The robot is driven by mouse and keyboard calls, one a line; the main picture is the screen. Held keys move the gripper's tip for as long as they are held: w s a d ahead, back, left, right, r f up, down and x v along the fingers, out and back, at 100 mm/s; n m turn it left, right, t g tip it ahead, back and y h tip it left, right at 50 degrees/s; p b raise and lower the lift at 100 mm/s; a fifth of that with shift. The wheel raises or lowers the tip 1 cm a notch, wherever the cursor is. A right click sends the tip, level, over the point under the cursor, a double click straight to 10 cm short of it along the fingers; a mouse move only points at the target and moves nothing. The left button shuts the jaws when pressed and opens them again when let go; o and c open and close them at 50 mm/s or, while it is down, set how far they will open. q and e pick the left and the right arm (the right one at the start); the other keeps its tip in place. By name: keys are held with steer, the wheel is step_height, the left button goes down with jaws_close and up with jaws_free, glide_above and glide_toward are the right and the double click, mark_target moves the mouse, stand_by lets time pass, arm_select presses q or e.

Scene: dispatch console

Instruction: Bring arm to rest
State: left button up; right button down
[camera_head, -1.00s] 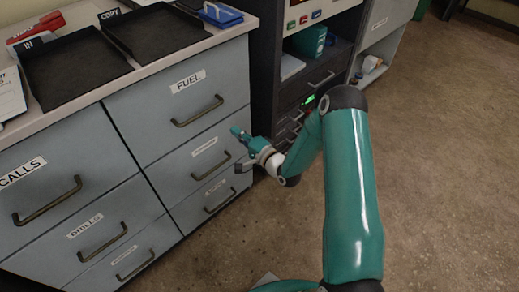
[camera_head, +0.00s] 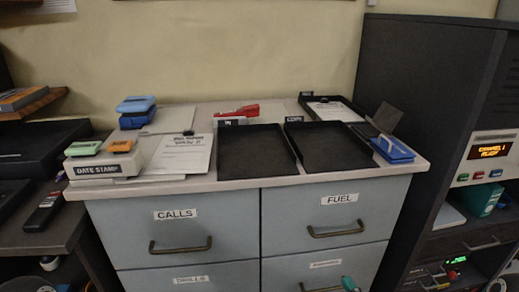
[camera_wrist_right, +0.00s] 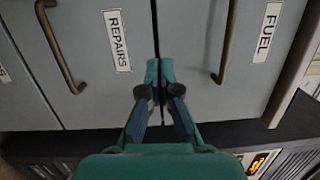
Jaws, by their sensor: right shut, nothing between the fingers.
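My right gripper (camera_head: 349,284) shows only as a small teal tip at the bottom edge of the head view, in front of the right column of drawers. In the right wrist view the gripper (camera_wrist_right: 159,72) is shut and empty, its fingertips together. It points at the cabinet front, between the REPAIRS drawer (camera_wrist_right: 95,80) and the FUEL drawer (camera_wrist_right: 262,75). I cannot tell whether it touches the front. The rest of the right arm is out of the head view. My left gripper is in neither view.
The grey cabinet has closed drawers, CALLS (camera_head: 180,228) and FUEL (camera_head: 338,215). Its top (camera_head: 215,190) holds black trays (camera_head: 330,160), a clipboard (camera_head: 182,155), a blue stapler-like item (camera_head: 393,150) and a date stamp box (camera_head: 103,167). A dark console (camera_head: 430,95) stands at the right.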

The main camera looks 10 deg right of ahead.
steer(key=s+a+f+n+g+y, duration=0.25)
steer(key=a+f+n+g, duration=0.5)
steer(key=a, duration=0.85)
steer(key=s+f+n+g+h, duration=0.1)
steer(key=s+f+n+g, duration=0.1)
steer(key=s+f+g, duration=0.55)
steer(key=s+f+n+g+h, duration=0.2)
steer(key=s+f+n, duration=0.15)
steer(key=s, duration=0.65)
step_height(320, 180, up, 23)
steer(key=p, duration=2.3)
steer(key=shift+s+a+f+n+y, duration=0.15)
steer(key=shift+s+a+n+y, duration=0.15)
steer(key=shift+a+n+y, duration=0.1)
